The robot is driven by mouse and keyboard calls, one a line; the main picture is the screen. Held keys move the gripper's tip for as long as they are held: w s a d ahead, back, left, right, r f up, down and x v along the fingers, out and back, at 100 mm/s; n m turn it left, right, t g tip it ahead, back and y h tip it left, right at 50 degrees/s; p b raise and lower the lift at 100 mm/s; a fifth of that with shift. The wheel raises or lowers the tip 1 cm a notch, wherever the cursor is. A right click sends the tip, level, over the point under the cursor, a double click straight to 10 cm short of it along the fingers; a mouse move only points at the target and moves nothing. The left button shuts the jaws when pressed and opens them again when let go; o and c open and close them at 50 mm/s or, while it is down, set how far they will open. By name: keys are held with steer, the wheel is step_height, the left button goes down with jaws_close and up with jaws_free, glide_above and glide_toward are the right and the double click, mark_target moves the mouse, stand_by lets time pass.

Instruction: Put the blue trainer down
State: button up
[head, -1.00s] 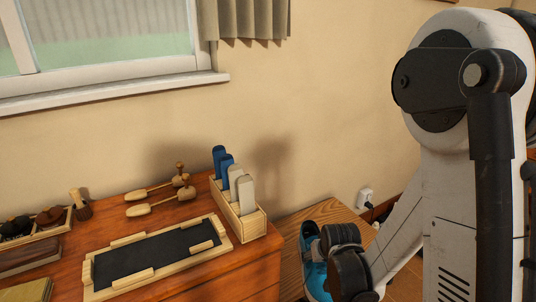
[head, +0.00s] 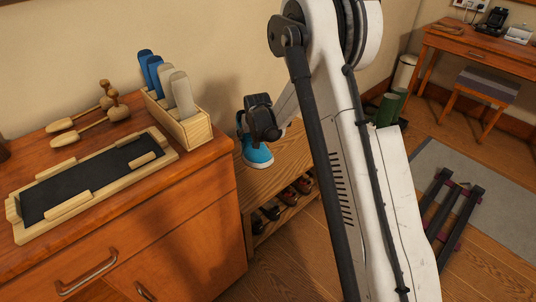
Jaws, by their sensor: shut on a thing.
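The blue trainer (head: 257,156) shows in the head view with its toe toward me, at the top of the wooden shoe bench (head: 284,158) beside the dresser. My gripper (head: 256,137) is over the shoe from above and is shut on it. The gripper and wrist hide the upper part and heel of the trainer. Whether its sole touches the bench top I cannot tell.
The dresser (head: 190,235) stands left of the bench, with a black tray (head: 95,180) and a wooden box (head: 185,125) of shoe inserts on it. Several shoes (head: 285,200) sit on the bench's lower shelf. A desk (head: 480,50) and stool (head: 487,85) stand at the right.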

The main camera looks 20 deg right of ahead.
steer(key=shift+w+d+f+b, duration=0.8)
steer(key=shift+w+d+f, duration=0.05)
steer(key=shift+d+f, duration=0.95)
steer(key=shift+w+d+f+b, duration=0.75)
steer(key=shift+w+d+f, duration=0.1)
steer(key=shift+d+f, duration=1)
steer(key=shift+w+d+f+b, duration=0.85)
steer(key=shift+d+f, duration=0.8)
steer(key=shift+f, duration=0.25)
steer(key=shift+f, duration=0.1)
steer(key=o, duration=1.4)
steer(key=shift+o, duration=0.2)
